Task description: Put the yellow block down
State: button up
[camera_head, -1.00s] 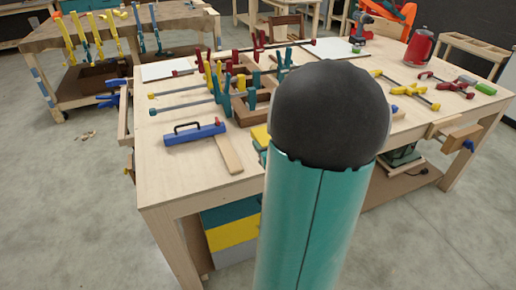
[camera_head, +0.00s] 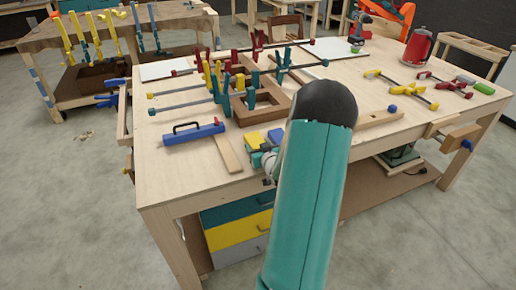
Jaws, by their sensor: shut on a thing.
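The yellow block (camera_head: 256,139) is near the front edge of the workbench, just beyond my gripper. My gripper (camera_head: 262,152) shows only in part to the left of my teal arm link, low over the bench top. It is shut on the yellow block, though the fingertips are small and partly hidden. I cannot tell whether the block's underside touches the bench. A small blue piece (camera_head: 276,135) shows right beside the yellow block.
A blue tool (camera_head: 190,135) and a wooden strip (camera_head: 228,154) lie to the left. The front left bench top is bare.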

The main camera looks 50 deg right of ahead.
jog(key=shift+f, duration=0.25)
jog(key=shift+f, duration=0.15)
jog(key=o, duration=1.1)
jog(key=shift+f, duration=0.1)
jog(key=v, duration=1.4)
jog(key=w+a+r+n+g+y, duration=0.1)
jog(key=w+a+r+n+g, duration=0.1)
jog(key=w+a+r, duration=0.55)
jog(key=w+a+r+n+g+y, duration=0.1)
jog(key=w+a+r+g, duration=0.2)
jog(key=a, duration=0.7)
jog(key=s+a+r+y, duration=0.1)
jog(key=a+r, duration=0.1)
jog(key=a, duration=0.2)
jog(key=s+a+r+y, duration=0.1)
jog(key=a, duration=0.3)
jog(key=s+a+r+n, duration=0.1)
jog(key=a+r, duration=0.1)
jog(key=a, duration=0.2)
jog(key=shift+s+a+r+g+y, duration=0.3)
jog(key=shift+s+a+r+y, duration=0.05)
jog(key=shift+a+y, duration=0.05)
jog(key=shift+o, duration=0.3)
jog(key=s+a+r+n+g+y, duration=0.2)
jog(key=s+a+y, duration=0.1)
jog(key=s+a, duration=0.5)
jog(key=a, duration=0.3)
jog(key=shift+s, duration=0.4)
